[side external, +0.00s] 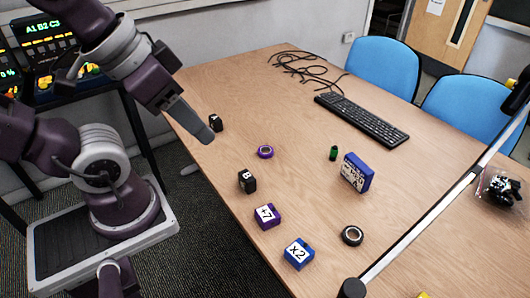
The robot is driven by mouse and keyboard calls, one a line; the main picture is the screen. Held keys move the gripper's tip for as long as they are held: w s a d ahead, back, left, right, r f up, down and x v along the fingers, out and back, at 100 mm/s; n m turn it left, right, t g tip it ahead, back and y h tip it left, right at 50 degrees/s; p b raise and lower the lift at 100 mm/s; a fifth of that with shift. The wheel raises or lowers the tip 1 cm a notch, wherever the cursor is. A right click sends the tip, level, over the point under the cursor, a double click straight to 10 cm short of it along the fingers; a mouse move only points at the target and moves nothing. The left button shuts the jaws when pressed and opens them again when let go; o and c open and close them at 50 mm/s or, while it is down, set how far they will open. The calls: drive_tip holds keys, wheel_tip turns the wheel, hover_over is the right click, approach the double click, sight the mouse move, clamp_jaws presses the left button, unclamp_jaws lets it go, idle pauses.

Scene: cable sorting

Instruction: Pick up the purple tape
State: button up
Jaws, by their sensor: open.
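The purple tape (265,152) is a small ring lying flat on the wooden table, left of the table's middle. My gripper (207,136) is above the table's left edge area, to the left of the tape and apart from it. The fingers point down and to the right, with nothing seen between them. The gap between the fingertips is hard to make out from this side.
A small black block (215,123) stands close to my gripper. A black block (247,181), purple box (267,216), blue box (298,253), black tape (352,236), green item (333,153) and blue-and-white box (356,172) surround the tape. A keyboard (362,119) and cables (305,68) lie farther back.

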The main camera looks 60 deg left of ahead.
drive_tip(key=o, duration=0.5)
drive_tip(key=w+a+f+m+g, duration=0.1)
drive_tip(key=w+a+m+g, duration=0.1)
drive_tip(key=w, duration=0.6)
drive_tip(key=m+g+y, duration=0.4)
drive_tip(key=m+y, duration=0.5)
drive_tip(key=m, duration=0.1)
approach(264, 149)
drive_tip(key=s+d+r, duration=0.7)
drive_tip(key=r, duration=0.1)
drive_tip(key=w+a+f+m+t+y, duration=0.1)
drive_tip(key=f+m, duration=0.1)
drive_tip(key=f, duration=0.1)
drive_tip(key=w+a+f+m+t+y, duration=0.1)
drive_tip(key=a+f+m, duration=0.1)
drive_tip(key=f+m, duration=0.1)
drive_tip(key=w+a+f+m+t+y, duration=0.1)
drive_tip(key=f+m+y, duration=0.1)
drive_tip(key=f+m, duration=0.1)
drive_tip(key=shift+w+a+f, duration=0.15)
drive_tip(key=shift+f, duration=0.3)
drive_tip(key=shift+w+a+f, duration=0.2)
drive_tip(key=shift+f, duration=0.25)
drive_tip(key=shift+m, duration=0.3)
drive_tip(key=x, duration=0.5)
drive_tip(key=w+x, duration=0.1)
drive_tip(key=x, duration=0.1)
